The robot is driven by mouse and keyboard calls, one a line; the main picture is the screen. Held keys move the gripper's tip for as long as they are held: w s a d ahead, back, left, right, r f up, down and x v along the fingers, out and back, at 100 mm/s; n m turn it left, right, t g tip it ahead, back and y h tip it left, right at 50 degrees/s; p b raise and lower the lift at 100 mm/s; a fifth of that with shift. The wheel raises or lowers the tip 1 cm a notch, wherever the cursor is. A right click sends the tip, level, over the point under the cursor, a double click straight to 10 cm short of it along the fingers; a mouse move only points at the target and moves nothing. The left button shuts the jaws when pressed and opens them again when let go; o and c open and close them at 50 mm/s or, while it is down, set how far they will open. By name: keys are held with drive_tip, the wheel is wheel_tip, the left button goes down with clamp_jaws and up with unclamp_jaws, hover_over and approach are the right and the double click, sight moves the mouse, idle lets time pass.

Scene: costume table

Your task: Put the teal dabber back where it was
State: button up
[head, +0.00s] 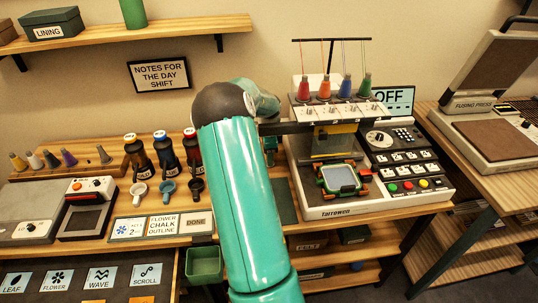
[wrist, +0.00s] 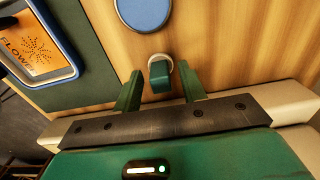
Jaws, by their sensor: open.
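The teal dabber (wrist: 160,76) shows in the wrist view as a small teal block with a pale round part behind it, over the wooden surface. My gripper (wrist: 161,84) is open, with one green finger on each side of the dabber and a visible gap on both sides. I cannot tell whether the dabber touches the wood. In the head view my teal arm hides most of the gripper's surroundings, and I cannot make out the dabber there.
A blue disc (wrist: 145,12) lies beyond the dabber. A blue-framed orange flower stencil (wrist: 38,45) is at the left on a dark green mat (wrist: 90,50). The embroidery machine (head: 328,208) stands right of my arm. Bottles (head: 164,153) and small cups (head: 168,187) stand left.

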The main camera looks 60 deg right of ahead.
wheel_tip(320, 180, up, 12)
drive_tip(key=shift+r, duration=0.15)
idle(0.3)
